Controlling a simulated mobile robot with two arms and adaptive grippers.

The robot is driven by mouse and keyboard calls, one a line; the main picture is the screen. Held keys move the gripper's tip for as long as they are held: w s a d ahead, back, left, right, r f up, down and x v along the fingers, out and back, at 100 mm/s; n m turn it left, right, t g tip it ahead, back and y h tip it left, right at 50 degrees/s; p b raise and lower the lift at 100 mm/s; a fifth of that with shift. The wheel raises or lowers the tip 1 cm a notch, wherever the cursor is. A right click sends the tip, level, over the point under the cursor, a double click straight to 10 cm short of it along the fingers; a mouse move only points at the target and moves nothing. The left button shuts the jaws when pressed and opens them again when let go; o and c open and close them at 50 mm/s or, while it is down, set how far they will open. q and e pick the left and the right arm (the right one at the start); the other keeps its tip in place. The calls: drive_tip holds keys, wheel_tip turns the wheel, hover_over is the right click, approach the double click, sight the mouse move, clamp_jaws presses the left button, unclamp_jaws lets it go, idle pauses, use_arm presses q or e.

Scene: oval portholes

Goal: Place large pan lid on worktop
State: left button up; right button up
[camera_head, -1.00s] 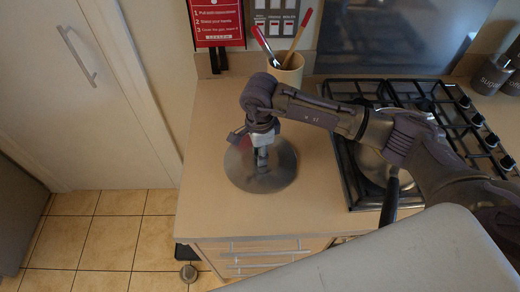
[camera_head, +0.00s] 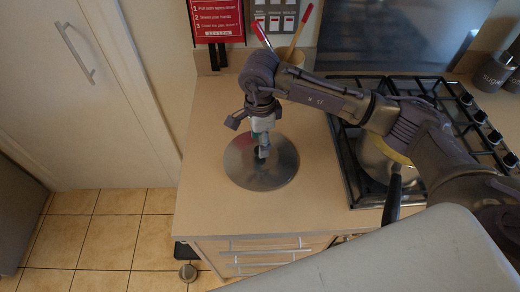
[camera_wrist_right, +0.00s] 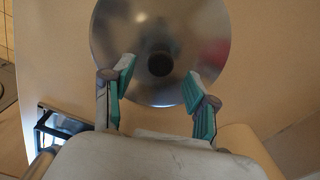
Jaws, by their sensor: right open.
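The large pan lid (camera_head: 247,170) is a round, shiny metal disc lying flat on the beige worktop (camera_head: 225,215), left of the hob. It also shows in the right wrist view (camera_wrist_right: 160,25), with its dark round knob (camera_wrist_right: 160,64) in the middle. My right gripper (camera_head: 262,150) points down over the lid. In the right wrist view my right gripper (camera_wrist_right: 160,85) has its teal-padded fingers spread apart, with the knob between and beyond them and touching neither finger. My left gripper is not in view.
A gas hob (camera_head: 350,185) with a metal pan (camera_head: 375,165) stands to the right, partly behind my right arm. A utensil pot with red and wooden handles (camera_head: 296,60) is at the back. Drawers (camera_head: 265,250) lie below the front edge. Worktop around the lid is clear.

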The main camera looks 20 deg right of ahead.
wheel_tip(320, 180, up, 8)
drive_tip(key=b, duration=0.2)
idle(0.4)
